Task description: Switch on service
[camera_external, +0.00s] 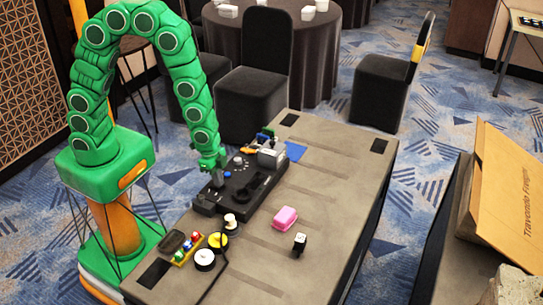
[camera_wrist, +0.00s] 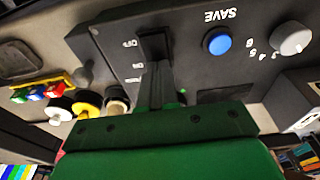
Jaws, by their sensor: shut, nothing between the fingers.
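The black control panel (camera_external: 243,184) lies on the grey table. It also fills much of the wrist view (camera_wrist: 110,38), where its lettering appears upside down or turned. A dark switch slot (camera_wrist: 153,45) has OFF and ON labels beside it. I cannot read the word service anywhere. My gripper (camera_wrist: 156,75) is shut and empty, with its fingers over the near end of this slot and hiding part of it. I cannot tell whether they touch the switch. A small green light (camera_wrist: 182,91) shows beside the fingers. In the outside view my gripper (camera_external: 218,181) is low at the panel's left part.
On the panel are a blue SAVE button (camera_wrist: 217,41) and a numbered grey knob (camera_wrist: 290,38). The table's right side is mostly clear.

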